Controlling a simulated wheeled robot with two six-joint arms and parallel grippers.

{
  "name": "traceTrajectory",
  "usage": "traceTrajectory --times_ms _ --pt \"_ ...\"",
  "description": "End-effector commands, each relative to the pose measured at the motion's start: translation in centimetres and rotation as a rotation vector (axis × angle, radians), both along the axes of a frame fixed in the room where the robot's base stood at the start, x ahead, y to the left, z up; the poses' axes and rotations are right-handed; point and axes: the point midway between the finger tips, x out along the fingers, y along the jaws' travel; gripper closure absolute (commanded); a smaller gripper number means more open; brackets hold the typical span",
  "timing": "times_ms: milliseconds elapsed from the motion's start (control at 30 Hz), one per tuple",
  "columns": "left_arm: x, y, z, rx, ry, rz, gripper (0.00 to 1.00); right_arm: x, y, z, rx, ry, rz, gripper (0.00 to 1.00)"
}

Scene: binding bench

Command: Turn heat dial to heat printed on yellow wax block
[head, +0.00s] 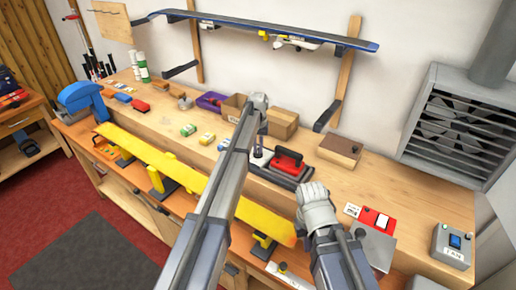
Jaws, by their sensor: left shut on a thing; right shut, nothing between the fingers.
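Small wax blocks lie on the bench: a green one (188,129) and a yellow one (206,138), whose print is too small to read. An iron with a red handle (288,159) sits on a dark base right of my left arm. I cannot make out a heat dial. My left gripper (260,101) is shut at the back of the bench, by the cardboard boxes; what it holds is hidden from this view. My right gripper (318,208) is shut and empty over the bench's front edge, in front of the iron.
A grey switch box (454,242) is further right. A long yellow ski (150,157) is held along the bench front, partly behind my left arm. A brown block (340,149) lies behind.

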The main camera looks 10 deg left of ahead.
Motion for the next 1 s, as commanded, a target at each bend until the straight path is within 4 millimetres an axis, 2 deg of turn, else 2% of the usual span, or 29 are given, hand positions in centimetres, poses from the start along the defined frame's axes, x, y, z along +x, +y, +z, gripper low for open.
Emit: traceTrajectory --times_ms 300,767,800,1000 --pt "-0.03 -0.01 -0.01 0.0 0.0 -0.075 1.0 0.0 0.0 -0.01 0.0 0.0 0.0 1.0" --pt "-0.03 -0.01 -0.01 0.0 0.001 -0.083 1.0 0.0 0.0 -0.01 0.0 0.0 0.0 1.0" --pt "-0.03 -0.01 -0.01 0.0 0.001 -0.083 0.81 0.0 0.0 -0.01 0.0 0.0 0.0 1.0" --pt "-0.02 -0.01 0.0 0.0 0.0 -0.083 0.58 0.0 0.0 0.0 0.0 0.0 0.0 1.0"
